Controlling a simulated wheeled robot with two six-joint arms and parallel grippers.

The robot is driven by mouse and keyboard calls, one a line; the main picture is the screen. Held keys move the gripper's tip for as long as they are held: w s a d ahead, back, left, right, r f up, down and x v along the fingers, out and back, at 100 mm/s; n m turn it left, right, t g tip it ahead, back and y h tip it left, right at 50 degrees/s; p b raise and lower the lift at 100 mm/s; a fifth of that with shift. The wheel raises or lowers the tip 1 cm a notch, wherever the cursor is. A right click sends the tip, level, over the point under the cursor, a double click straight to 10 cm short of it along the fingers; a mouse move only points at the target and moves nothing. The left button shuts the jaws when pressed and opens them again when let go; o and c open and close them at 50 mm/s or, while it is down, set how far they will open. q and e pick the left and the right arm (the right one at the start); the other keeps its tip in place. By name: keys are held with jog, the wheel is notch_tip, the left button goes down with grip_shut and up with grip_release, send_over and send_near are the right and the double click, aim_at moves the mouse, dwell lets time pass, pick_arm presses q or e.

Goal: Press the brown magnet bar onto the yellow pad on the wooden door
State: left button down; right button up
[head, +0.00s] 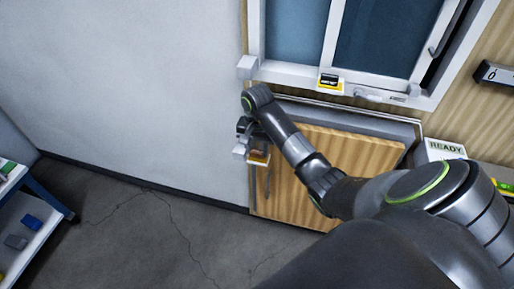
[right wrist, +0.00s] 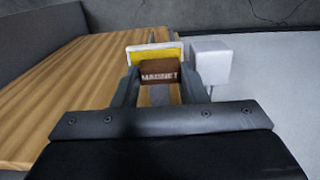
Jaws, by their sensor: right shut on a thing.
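The wooden door (head: 335,165) stands below the window. The yellow pad (right wrist: 142,52), with a pale border, is near the door's left edge in the head view. My right gripper (right wrist: 160,92) is shut on the brown magnet bar (right wrist: 160,71), marked MAGNET. The bar is directly in front of the pad in the right wrist view and covers part of it. Whether they touch cannot be told. In the head view my right gripper (head: 247,130) is at the door's upper left, and my arm crosses the door. My left gripper is out of view.
A white block (right wrist: 210,62) sits just right of the pad, close to my finger. Above the door is a window (head: 350,45) with a yellow-and-black device (head: 330,83) on its sill. A READY sign (head: 446,147) is at right. A shelf (head: 30,225) stands far left; the floor between is clear.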

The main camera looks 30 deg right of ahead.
jog(key=shift+f+b, duration=0.35)
dwell(0.4)
jog(key=o, duration=0.4)
jog(key=shift+c, duration=0.2)
jog(key=c, duration=0.4)
